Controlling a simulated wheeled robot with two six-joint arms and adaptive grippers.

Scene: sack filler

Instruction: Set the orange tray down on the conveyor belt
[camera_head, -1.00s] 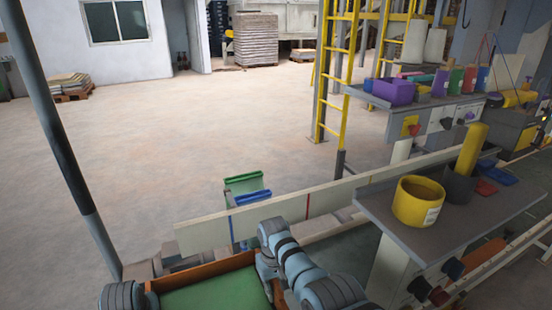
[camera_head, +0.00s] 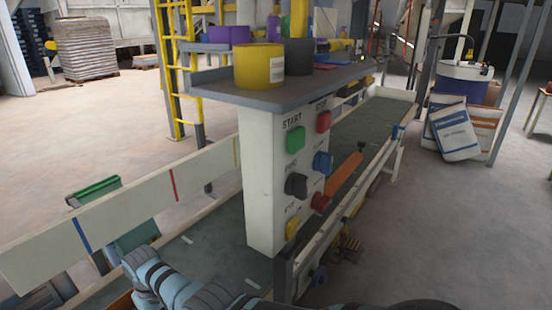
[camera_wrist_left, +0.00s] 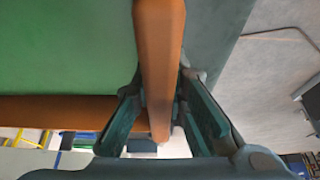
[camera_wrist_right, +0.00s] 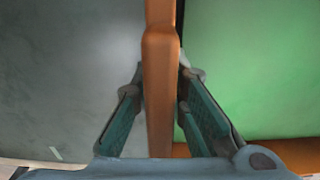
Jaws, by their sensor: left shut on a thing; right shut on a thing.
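The orange tray has orange walls and a green inside; only a sliver of its edge (camera_head: 122,301) shows at the bottom of the head view. In the left wrist view my left gripper (camera_wrist_left: 159,82) is shut on one tray wall (camera_wrist_left: 158,35), a finger on each side. In the right wrist view my right gripper (camera_wrist_right: 160,82) is shut on another wall (camera_wrist_right: 160,20). The dark grey-green conveyor belt (camera_head: 213,232) runs from lower left to upper right. A dark surface (camera_wrist_right: 65,75), apparently the belt, lies outside the tray's right-gripper wall. The gap between tray and belt cannot be told.
A control panel (camera_head: 262,170) with coloured buttons stands over the belt's near side, under a grey shelf (camera_head: 285,92) holding a yellow container (camera_head: 258,66). A pale side board (camera_head: 125,208) borders the belt's far side. White sacks (camera_head: 453,133) lean at the right.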

